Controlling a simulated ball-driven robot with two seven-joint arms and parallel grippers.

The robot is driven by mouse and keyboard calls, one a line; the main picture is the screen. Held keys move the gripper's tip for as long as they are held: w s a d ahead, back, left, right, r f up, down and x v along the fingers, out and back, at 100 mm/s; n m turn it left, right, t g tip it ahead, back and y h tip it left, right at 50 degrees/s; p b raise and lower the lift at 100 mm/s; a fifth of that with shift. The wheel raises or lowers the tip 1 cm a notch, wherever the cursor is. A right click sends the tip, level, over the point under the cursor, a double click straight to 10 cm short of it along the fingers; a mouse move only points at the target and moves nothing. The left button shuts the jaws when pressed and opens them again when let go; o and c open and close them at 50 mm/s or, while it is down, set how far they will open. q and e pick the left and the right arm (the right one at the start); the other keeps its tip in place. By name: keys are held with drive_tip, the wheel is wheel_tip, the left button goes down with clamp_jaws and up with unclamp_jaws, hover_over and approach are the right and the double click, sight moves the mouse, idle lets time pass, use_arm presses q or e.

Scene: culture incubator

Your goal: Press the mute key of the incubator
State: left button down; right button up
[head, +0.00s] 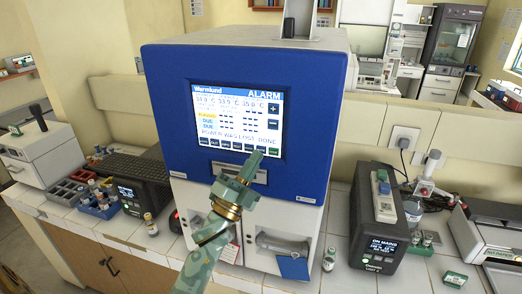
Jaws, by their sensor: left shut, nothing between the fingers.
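The incubator (165,100) is a white box with a blue front, standing on the bench. Its screen (237,110) reads "Warmlund" and "ALARM", with temperature columns and the line "POWER WAS LOST DONE". A row of small dark keys (226,144) runs along the screen's bottom, with a green one (273,151) at the right end. The key labels are too small to tell which is mute. My left gripper (254,160) is shut and empty, its tips at the screen's lower right edge, overlapping the key row. I cannot tell whether they touch. My right gripper is out of view.
Plus (272,107) and minus (268,130) keys sit at the screen's right. Below are white doors with a handle (283,243). A dark power unit (378,235) stands at right. A keyboard (130,165), a dark display unit (142,196) and small vials (150,224) lie left.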

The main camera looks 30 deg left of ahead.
use_arm(q)
drive_tip(key=shift+w, duration=0.1)
drive_tip(key=shift+w+a+h, duration=0.1)
drive_tip(key=shift+w+h, duration=0.2)
drive_tip(key=shift+w+b, duration=0.3)
drive_tip(key=shift+b, duration=0.1)
idle(0.5)
drive_tip(key=shift+s, duration=0.75)
drive_tip(key=s, duration=0.2)
drive_tip(key=s+d+p, duration=0.1)
drive_tip(key=s, duration=0.1)
drive_tip(key=shift+s+d+p, duration=0.2)
drive_tip(key=shift+s+p, duration=0.1)
drive_tip(key=shift+s, duration=0.1)
